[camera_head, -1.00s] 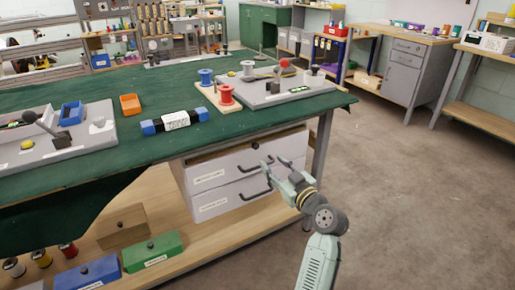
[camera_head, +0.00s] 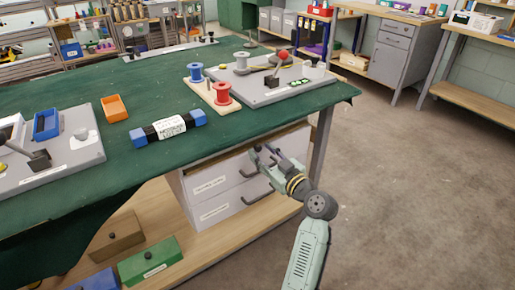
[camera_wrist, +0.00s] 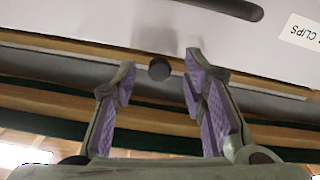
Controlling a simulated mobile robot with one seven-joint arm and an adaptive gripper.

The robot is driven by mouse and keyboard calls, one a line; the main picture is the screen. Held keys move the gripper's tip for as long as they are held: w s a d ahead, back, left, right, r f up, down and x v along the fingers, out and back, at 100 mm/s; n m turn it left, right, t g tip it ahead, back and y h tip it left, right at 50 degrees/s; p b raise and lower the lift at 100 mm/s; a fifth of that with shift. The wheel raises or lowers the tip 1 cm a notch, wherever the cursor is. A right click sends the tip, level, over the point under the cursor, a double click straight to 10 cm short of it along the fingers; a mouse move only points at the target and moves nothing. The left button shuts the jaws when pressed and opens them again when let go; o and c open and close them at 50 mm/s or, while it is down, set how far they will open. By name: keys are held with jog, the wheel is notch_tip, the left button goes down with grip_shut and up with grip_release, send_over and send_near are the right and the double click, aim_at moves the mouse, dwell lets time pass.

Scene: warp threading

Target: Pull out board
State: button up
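The pull-out board shows as a thin wooden edge (camera_wrist: 260,87) under the green tabletop, just above the white drawers. A small dark round knob (camera_wrist: 159,68) stands on its front in the wrist view. My gripper (camera_head: 264,153) is in front of the board and upper drawer in the head view. In the wrist view, its purple-padded fingers (camera_wrist: 160,78) are open, one on either side of the knob with gaps. They do not appear to touch it. In the head view, I cannot clearly separate the knob from the fingertips.
White drawers (camera_head: 207,190) with dark handles sit below the board. The green tabletop (camera_head: 150,180) bears a blue-ended bundle (camera_head: 168,128), an orange tray (camera_head: 114,108) and spools (camera_head: 222,93). A table leg (camera_head: 322,140) stands right of the drawers. Floor at right is clear.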

jog(key=shift+c, duration=0.4)
grip_shut()
dwell(0.6)
